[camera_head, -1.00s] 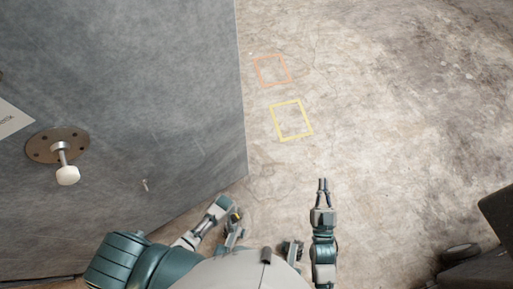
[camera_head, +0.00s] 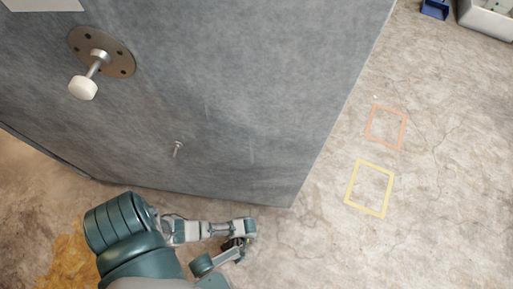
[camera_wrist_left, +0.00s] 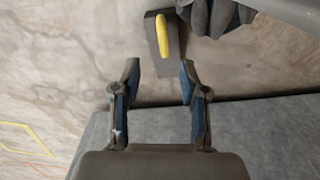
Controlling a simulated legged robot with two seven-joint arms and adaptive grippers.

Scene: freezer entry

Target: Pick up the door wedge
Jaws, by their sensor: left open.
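In the left wrist view, the door wedge (camera_wrist_left: 146,48) appears as a dark block with a yellow strip along it. It lies on the floor just beyond the fingertips. My left gripper (camera_wrist_left: 159,68) is open, its two blue-padded fingers apart with the wedge's near end in line with the gap. I cannot tell if the fingers touch it. In the head view my left arm reaches down beside the bottom of the grey door (camera_head: 215,110), and its fingers and the wedge cannot be made out clearly. My right gripper is not in view.
The grey door has a round plate with a white knob (camera_head: 83,88) and a small pin (camera_head: 178,149). A yellow square (camera_head: 352,187) and an orange square (camera_head: 370,125) mark the open floor at right. A blue bin (camera_head: 435,9) stands at the far top right.

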